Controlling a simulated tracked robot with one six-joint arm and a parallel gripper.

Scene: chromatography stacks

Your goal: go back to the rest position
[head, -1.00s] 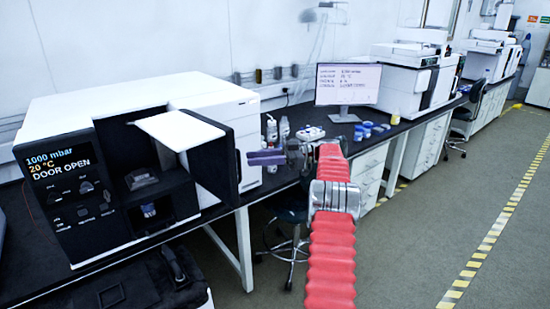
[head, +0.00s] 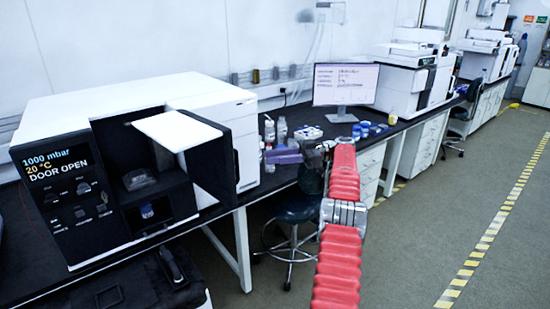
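My gripper (head: 283,155), with purple fingers, is at the end of my red-sleeved arm. It is in the air in front of the black bench, to the right of the white instrument and its open door. The fingers are seen small and from the side, so I cannot tell whether they are apart. I see nothing clearly held in them.
The instrument (head: 60,120) reads "DOOR OPEN", and its black door (head: 215,170) sticks out left of my gripper. Bottles (head: 282,129), blue-capped vials (head: 362,130) and a monitor (head: 345,84) stand on the bench. A stool (head: 290,208) is below. The floor at right is clear.

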